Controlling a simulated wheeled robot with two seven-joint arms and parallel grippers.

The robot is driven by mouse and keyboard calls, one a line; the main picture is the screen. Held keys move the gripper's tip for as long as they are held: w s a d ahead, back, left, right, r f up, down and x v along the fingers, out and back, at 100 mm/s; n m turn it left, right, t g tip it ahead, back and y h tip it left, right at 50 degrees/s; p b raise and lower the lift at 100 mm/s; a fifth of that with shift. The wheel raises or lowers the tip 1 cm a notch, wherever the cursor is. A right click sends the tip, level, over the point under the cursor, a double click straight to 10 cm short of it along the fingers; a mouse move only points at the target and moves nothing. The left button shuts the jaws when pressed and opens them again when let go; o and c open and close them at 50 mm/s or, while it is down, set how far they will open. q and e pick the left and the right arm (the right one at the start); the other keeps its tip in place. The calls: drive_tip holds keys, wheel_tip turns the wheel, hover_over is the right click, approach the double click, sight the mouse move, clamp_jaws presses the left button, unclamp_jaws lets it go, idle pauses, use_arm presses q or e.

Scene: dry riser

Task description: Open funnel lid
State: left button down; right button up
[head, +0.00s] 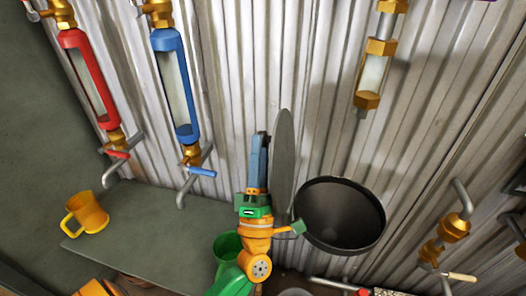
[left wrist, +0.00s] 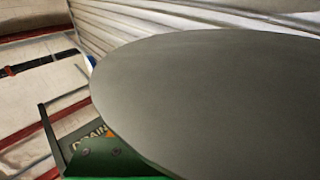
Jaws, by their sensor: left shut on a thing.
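The funnel (head: 340,243) is a dark round bowl in the head view, and its mouth is uncovered. The funnel lid (head: 284,160) is a grey disc standing nearly upright at the funnel's left side, seen almost edge-on. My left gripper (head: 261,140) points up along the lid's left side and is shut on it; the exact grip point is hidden. In the left wrist view the lid (left wrist: 210,100) fills much of the picture as a broad grey disc. My right gripper is not in view.
A red-framed sight glass (head: 87,75) and a blue-framed one (head: 173,90) hang on the corrugated wall. A yellow mug (head: 86,212) stands on the grey shelf (head: 140,240). A green cup (head: 228,246) is beside my left arm. Brass fittings (head: 453,228) are at right.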

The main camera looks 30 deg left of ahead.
use_arm(q)
drive_tip(key=shift+r, duration=0.15)
drive_tip(key=shift+c, duration=2.2)
unclamp_jaws()
drive_tip(key=shift+a, duration=0.1)
drive_tip(key=b+v, duration=0.3)
drive_tip(key=v, duration=0.4)
